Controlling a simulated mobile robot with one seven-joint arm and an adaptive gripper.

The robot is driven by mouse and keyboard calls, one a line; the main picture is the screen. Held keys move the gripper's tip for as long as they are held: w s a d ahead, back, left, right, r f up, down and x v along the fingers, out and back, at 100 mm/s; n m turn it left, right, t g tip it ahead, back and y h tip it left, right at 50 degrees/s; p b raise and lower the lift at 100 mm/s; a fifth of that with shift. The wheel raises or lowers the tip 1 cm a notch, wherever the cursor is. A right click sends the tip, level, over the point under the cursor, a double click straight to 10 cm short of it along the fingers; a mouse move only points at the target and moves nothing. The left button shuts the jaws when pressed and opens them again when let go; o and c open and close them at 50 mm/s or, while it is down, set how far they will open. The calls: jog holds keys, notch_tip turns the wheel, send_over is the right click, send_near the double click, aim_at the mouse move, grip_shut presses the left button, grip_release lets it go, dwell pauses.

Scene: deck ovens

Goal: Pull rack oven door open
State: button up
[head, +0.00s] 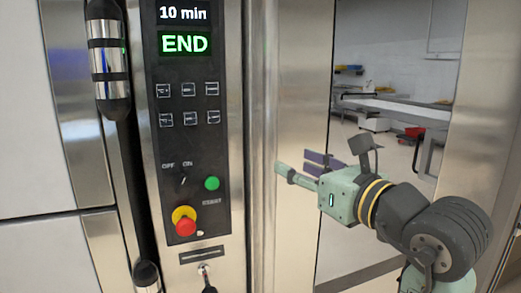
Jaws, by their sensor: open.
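A long upright handle (109,62) with chrome and black sections runs down the left side of the control panel, beside a steel door edge (75,75). I cannot tell for sure which door it belongs to. My gripper (301,168) is right of the panel, in front of a steel upright, pointing left. Its fingers are apart and nothing shows between them. It is well to the right of the handle and not touching it. The handle's top is cut off by the frame.
The black control panel (188,130) reads "10 min" and "END", with a green button (212,183) and a red stop knob (185,221). A key switch (204,268) sticks out below. A room with a bench and a red bin (411,135) shows at right.

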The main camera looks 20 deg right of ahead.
aim_at(274, 155)
jog(key=p+x, duration=0.2)
jog(key=x, duration=0.7)
jog(key=shift+w+a+p, duration=0.15)
jog(key=shift+w+p, duration=0.05)
jog(key=shift+p, duration=0.15)
grip_shut()
dwell(0.4)
